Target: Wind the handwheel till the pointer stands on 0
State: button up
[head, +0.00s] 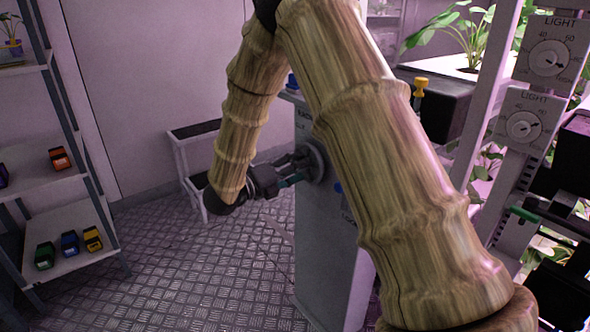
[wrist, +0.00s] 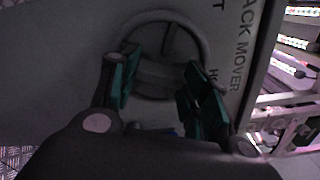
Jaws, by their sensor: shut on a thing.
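The handwheel (head: 320,160) is a dark grey round wheel on the face of a pale cabinet (head: 325,250). In the wrist view the handwheel (wrist: 204,42) shows its ring and a thick bar across its middle. My gripper (head: 294,177) reaches it from the left. In the wrist view my gripper (wrist: 160,82) has its green-padded fingers on either side of the bar, shut on the handwheel. The cabinet lettering there reads "ACK MOVER", partly cut off. I cannot make out a pointer or a 0 mark; my arm hides part of the cabinet.
Two "LIGHT" dials (head: 549,60) (head: 524,127) sit on the rack posts at right, near plants (head: 474,30). A shelf (head: 70,245) with several small coloured items stands at left. The metal floor (head: 180,275) between is clear.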

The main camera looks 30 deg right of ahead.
jog(key=o, duration=1)
jog(key=a, duration=0.8)
jog(key=s+a, duration=0.1)
jog(key=a, duration=0.3)
jog(key=shift+c, duration=0.3)
